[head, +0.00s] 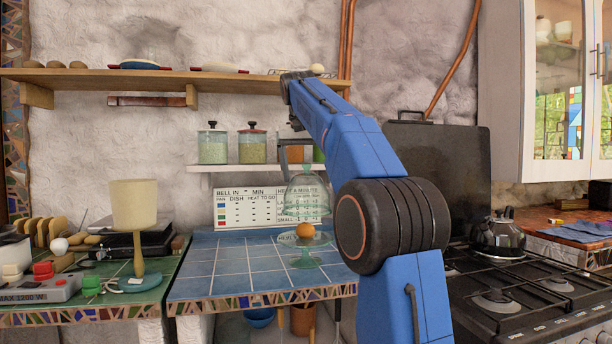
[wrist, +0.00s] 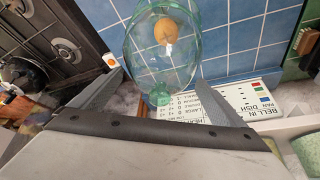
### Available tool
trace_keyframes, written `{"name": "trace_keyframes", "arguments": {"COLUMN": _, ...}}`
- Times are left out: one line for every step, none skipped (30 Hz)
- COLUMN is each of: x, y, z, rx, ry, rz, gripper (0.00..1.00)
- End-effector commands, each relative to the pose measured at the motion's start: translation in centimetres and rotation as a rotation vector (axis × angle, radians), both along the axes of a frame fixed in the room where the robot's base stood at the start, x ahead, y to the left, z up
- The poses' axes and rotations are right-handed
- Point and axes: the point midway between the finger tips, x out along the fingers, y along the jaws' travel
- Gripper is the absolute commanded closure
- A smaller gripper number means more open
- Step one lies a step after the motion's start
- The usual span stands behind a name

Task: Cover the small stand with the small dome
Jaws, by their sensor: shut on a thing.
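The small dome (head: 306,203) is clear greenish glass. My gripper (head: 297,164) is shut on it near its top and holds it upright, with the rim a little above the plate of the small stand (head: 304,258). The stand is green glass with a foot, and an orange-brown round item (head: 305,230) sits on its plate. In the wrist view the dome (wrist: 140,50) lies beyond my gripper (wrist: 160,80), its knob between the fingers; the round item shows through the glass. The stand is hard to make out there.
The stand is on a blue tiled counter (head: 225,262) with a mosaic edge. A white chart (head: 255,208) leans behind, under a low shelf of jars (head: 252,145). A lamp (head: 135,215) is on the left; a stove with a kettle (head: 498,236) is on the right. The blue tiles left of the stand are clear.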

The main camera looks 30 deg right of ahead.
Motion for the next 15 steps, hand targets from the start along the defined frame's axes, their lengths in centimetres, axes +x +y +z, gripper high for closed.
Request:
{"name": "trace_keyframes", "arguments": {"x": -0.1, "y": 0.0, "z": 0.1, "rx": 0.000, "ry": -0.002, "rz": -0.001, "gripper": 0.36}}
{"name": "trace_keyframes", "arguments": {"x": -0.1, "y": 0.0, "z": 0.1, "rx": 0.000, "ry": -0.002, "rz": -0.001, "gripper": 0.36}}
{"name": "trace_keyframes", "arguments": {"x": -0.1, "y": 0.0, "z": 0.0, "rx": 0.000, "ry": -0.002, "rz": -0.001, "gripper": 0.36}}
{"name": "trace_keyframes", "arguments": {"x": -0.1, "y": 0.0, "z": 0.0, "rx": 0.000, "ry": -0.002, "rz": -0.001, "gripper": 0.36}}
{"name": "trace_keyframes", "arguments": {"x": -0.1, "y": 0.0, "z": -0.1, "rx": 0.000, "ry": -0.001, "rz": -0.001, "gripper": 0.36}}
{"name": "trace_keyframes", "arguments": {"x": -0.1, "y": 0.0, "z": -0.2, "rx": 0.000, "ry": -0.002, "rz": -0.001, "gripper": 0.36}}
{"name": "trace_keyframes", "arguments": {"x": -0.1, "y": 0.0, "z": -0.3, "rx": 0.000, "ry": -0.001, "rz": -0.001, "gripper": 0.36}}
{"name": "trace_keyframes", "arguments": {"x": -0.1, "y": 0.0, "z": -0.5, "rx": 0.000, "ry": -0.001, "rz": -0.001, "gripper": 0.36}}
{"name": "trace_keyframes", "arguments": {"x": -0.1, "y": 0.0, "z": -0.7, "rx": 0.000, "ry": -0.001, "rz": -0.001, "gripper": 0.36}}
{"name": "trace_keyframes", "arguments": {"x": -0.1, "y": 0.0, "z": -0.9, "rx": 0.000, "ry": -0.001, "rz": -0.001, "gripper": 0.36}}
{"name": "trace_keyframes", "arguments": {"x": -0.1, "y": 0.0, "z": -1.0, "rx": 0.000, "ry": -0.001, "rz": -0.001, "gripper": 0.36}}
{"name": "trace_keyframes", "arguments": {"x": -0.1, "y": 0.0, "z": -1.3, "rx": 0.000, "ry": 0.000, "rz": 0.000, "gripper": 0.36}}
{"name": "trace_keyframes", "arguments": {"x": -0.1, "y": 0.0, "z": -1.5, "rx": 0.000, "ry": 0.000, "rz": 0.000, "gripper": 0.36}}
{"name": "trace_keyframes", "arguments": {"x": -0.1, "y": 0.0, "z": -1.7, "rx": -0.001, "ry": -0.001, "rz": 0.000, "gripper": 0.36}}
{"name": "trace_keyframes", "arguments": {"x": -0.1, "y": 0.0, "z": -2.0, "rx": 0.000, "ry": 0.000, "rz": 0.000, "gripper": 0.36}}
